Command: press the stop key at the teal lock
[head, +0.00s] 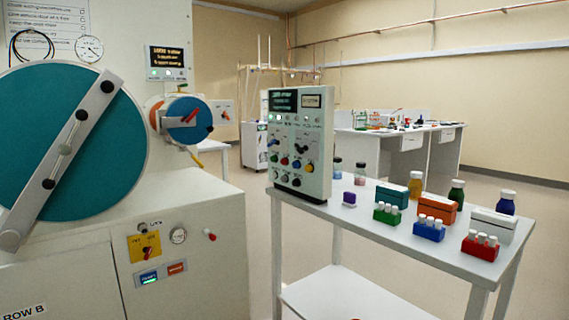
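The teal lock is a large round teal door (105,150) at the left, with a pale grey bar (62,150) slanting across it. On the cabinet front below it is a small key panel with two rectangular keys. The left key (149,278) is dark with a lit green-blue face, and the right key (176,268) is orange-red. Their lettering is too small to read, so I cannot confirm which one is the stop key. My gripper is not in view.
Above the keys are a yellow plate with a rotary switch (146,247), a dial (178,236) and a red-tipped knob (210,235). A smaller blue lock (188,119) stands behind. To the right, a white cart (385,232) carries a control box (300,143), bottles and tube racks.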

